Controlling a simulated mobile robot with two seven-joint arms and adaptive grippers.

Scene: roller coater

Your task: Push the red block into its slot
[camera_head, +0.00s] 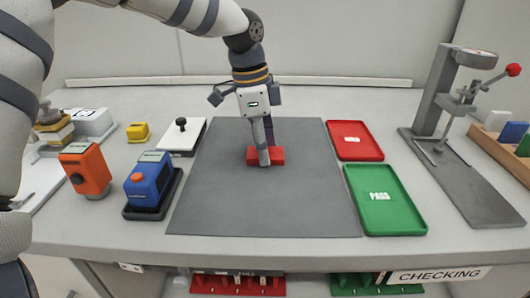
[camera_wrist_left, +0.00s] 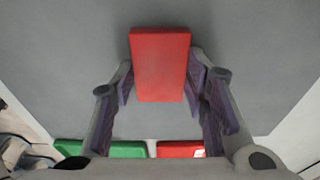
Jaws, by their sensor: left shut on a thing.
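A red block (camera_head: 278,156) is on or just above the grey mat (camera_head: 210,195), near its middle; I cannot tell whether it touches the mat. My left gripper (camera_head: 262,158) points down at it and is shut on it. In the left wrist view the red block (camera_wrist_left: 160,65) sits between the two fingertips (camera_wrist_left: 160,75). A red slotted rack (camera_head: 237,284) is under the table's front edge, partly cut off; I cannot tell which slot is the block's. My right gripper is out of view.
Red tray (camera_head: 354,155) and green PASS tray (camera_head: 408,222) lie right of the mat. A grey stand (camera_head: 440,110) with a red knob is further right. Orange (camera_head: 88,168) and blue (camera_head: 150,183) devices stand left. A green rack (camera_head: 360,287) is below. The mat's front is clear.

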